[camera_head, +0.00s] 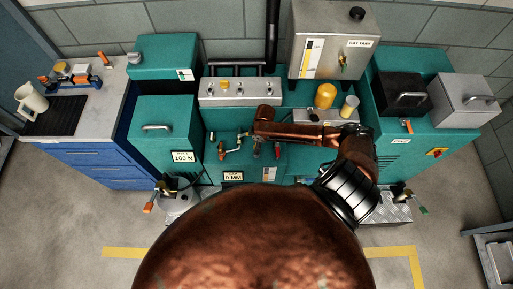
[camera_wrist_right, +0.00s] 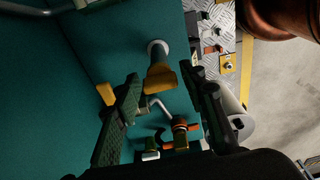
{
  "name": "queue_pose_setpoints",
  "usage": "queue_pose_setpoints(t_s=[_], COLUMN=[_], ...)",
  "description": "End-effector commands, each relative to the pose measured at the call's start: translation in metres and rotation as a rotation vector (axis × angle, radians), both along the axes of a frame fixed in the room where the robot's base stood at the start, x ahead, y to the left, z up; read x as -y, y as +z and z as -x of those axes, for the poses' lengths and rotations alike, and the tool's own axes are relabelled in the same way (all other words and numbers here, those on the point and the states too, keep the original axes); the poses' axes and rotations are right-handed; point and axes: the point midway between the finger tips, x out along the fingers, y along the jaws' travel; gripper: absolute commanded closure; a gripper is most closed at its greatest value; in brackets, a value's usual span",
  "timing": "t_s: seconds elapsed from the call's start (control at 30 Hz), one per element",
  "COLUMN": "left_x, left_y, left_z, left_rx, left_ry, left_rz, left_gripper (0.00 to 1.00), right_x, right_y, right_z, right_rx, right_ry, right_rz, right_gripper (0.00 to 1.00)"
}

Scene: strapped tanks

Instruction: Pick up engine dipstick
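A yellow handle (camera_wrist_right: 161,76), which looks like the engine dipstick's grip, stands at a pale round collar on the teal engine face in the right wrist view. My right gripper (camera_wrist_right: 162,82) is open, with one dark finger on each side of this handle in the picture. I cannot tell whether the handle is within finger depth, and no contact shows. In the head view my right arm reaches in from the right, and its gripper (camera_head: 262,143) is over the middle of the teal engine front. The dipstick is not clear there. My left gripper is not in view.
A bent metal rod (camera_wrist_right: 160,107) and an orange-banded fitting (camera_wrist_right: 180,128) sit close below the handle. A blue workbench (camera_head: 100,158) is at left. Floor in front is partly clear.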

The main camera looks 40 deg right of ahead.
Motion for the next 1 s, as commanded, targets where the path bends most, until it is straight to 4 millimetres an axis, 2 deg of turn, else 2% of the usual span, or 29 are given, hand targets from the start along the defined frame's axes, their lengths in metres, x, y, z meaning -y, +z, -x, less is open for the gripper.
queue_pose_setpoints(t_s=[0.2, 0.47, 0.7, 0.87, 1.0], left_x=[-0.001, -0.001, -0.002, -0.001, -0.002], left_y=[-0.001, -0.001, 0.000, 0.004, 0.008], left_z=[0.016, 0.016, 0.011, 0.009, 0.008], left_rx=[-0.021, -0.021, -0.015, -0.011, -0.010], left_ry=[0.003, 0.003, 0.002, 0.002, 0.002], left_rz=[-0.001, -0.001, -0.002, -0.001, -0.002], left_gripper=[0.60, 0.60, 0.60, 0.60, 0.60], right_x=[0.000, 0.000, 0.000, 0.001, 0.001], right_y=[0.000, 0.000, 0.002, 0.021, 0.050], right_z=[0.000, 0.000, 0.000, -0.001, -0.001], right_rx=[0.000, 0.000, 0.001, 0.002, 0.004], right_ry=[0.000, 0.000, 0.000, 0.001, 0.002], right_rz=[0.000, 0.000, 0.001, 0.002, 0.002], right_gripper=[0.78, 0.96, 0.96, 0.96, 0.96])
